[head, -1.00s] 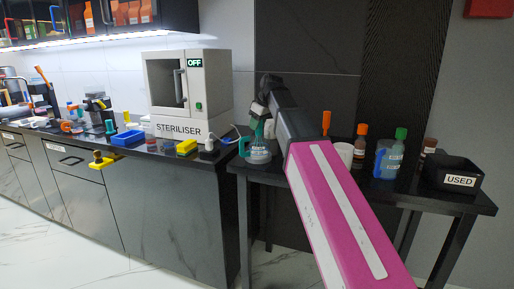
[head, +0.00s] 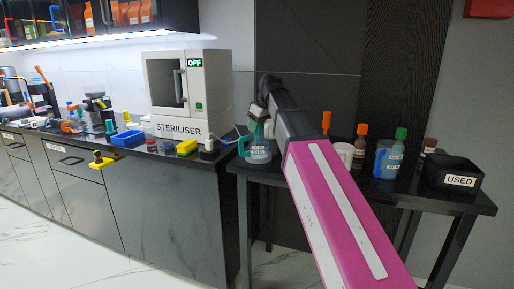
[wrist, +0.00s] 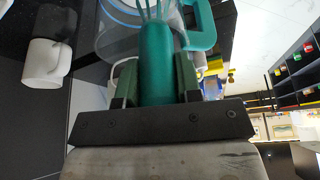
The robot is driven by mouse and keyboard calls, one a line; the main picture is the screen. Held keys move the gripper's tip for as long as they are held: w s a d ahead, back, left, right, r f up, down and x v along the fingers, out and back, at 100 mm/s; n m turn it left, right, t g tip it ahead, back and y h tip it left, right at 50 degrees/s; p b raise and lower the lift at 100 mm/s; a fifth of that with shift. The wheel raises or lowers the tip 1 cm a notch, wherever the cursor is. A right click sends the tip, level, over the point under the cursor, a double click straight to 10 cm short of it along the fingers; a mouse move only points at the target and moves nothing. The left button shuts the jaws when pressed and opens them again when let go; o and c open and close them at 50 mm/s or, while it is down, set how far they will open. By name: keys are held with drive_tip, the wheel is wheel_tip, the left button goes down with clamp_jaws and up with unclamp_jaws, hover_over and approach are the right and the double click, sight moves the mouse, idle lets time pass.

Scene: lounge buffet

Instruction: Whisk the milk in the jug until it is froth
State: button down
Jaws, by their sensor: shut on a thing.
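The clear jug (head: 259,153) with a teal handle (head: 243,147) stands at the left end of the dark side table. It also shows at the top of the wrist view (wrist: 118,42), its teal handle (wrist: 203,28) to the right. My gripper (wrist: 155,78) is shut on the teal handle of the whisk (wrist: 155,62). The whisk's wires (wrist: 154,10) point away from my gripper and overlap the jug's opening in the wrist view. How deep they reach, and the state of the milk, I cannot tell. In the head view my arm partly hides the gripper above the jug.
A white mug (wrist: 45,62) stands beside the jug. Bottles (head: 395,157), a blue container (head: 381,160) and a black USED bin (head: 451,176) stand to the right on the table. The steriliser (head: 188,95) stands on the counter to the left.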

drive_tip(key=shift+w+d, duration=0.15)
drive_tip(key=shift+w, duration=0.35)
drive_tip(key=shift+s, duration=0.15)
idle(0.4)
